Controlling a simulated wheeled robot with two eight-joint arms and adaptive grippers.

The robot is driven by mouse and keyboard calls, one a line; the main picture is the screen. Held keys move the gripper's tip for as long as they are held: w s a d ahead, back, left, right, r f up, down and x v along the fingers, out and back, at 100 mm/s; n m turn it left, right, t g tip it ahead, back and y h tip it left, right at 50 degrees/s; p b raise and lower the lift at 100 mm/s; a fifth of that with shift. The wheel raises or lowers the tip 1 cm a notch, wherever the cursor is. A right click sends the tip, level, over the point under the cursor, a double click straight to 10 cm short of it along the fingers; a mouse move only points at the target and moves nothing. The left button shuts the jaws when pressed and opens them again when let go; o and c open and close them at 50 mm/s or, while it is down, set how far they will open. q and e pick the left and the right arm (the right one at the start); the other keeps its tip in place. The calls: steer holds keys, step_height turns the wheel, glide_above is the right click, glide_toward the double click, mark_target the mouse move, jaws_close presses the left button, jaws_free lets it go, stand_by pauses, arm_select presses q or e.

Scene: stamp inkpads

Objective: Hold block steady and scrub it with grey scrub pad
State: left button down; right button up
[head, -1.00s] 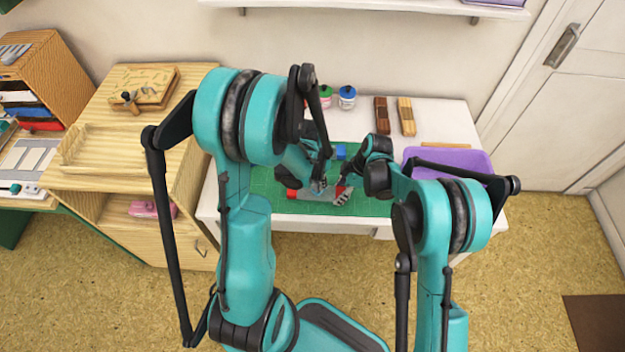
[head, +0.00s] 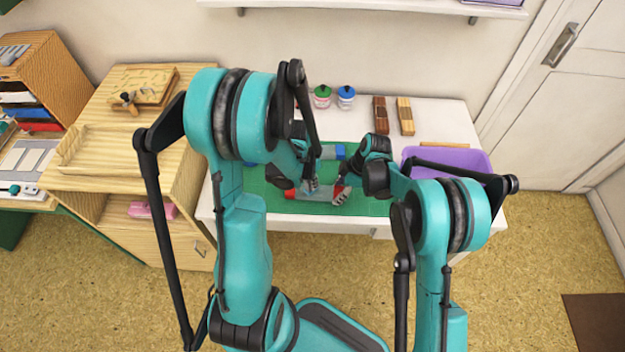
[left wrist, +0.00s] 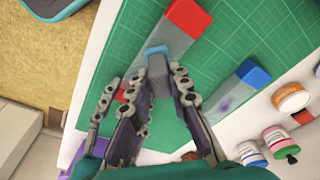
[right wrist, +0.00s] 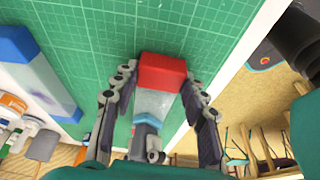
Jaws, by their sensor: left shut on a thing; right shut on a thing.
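A long clear-grey block with red ends lies on the green cutting mat (head: 375,207); its near red end (right wrist: 162,72) sits between the right gripper's fingers. My right gripper (right wrist: 155,100) is shut on the block at that end; the block's red end also shows in the left wrist view (left wrist: 187,18). My left gripper (left wrist: 150,90) is shut on a small grey scrub pad (left wrist: 158,74) with a light-blue layer. The pad is over the block's grey middle; contact is hard to tell. The pad also shows in the right wrist view (right wrist: 147,132).
A blue-ended block (left wrist: 235,95) with a purple smudge lies behind on the mat. Jars (head: 346,97), brown and tan wooden blocks (head: 381,115) and a purple tray (head: 450,160) stand around the mat. The mat's right part is clear.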

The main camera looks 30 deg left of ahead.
arm_select(q)
steer(key=shift+s+a, duration=0.1)
steer(key=shift+a, duration=0.1)
arm_select(e)
steer(key=shift+w+d, duration=0.1)
steer(key=shift+d, duration=0.05)
arm_select(q)
steer(key=shift+d+r, duration=0.1)
steer(key=shift+r, duration=2.35)
arm_select(e)
steer(key=o, duration=1.1)
steer(key=shift+a+f, duration=0.1)
steer(key=shift+a, duration=0.1)
steer(key=shift+o, duration=0.2)
steer(key=v, duration=1.2)
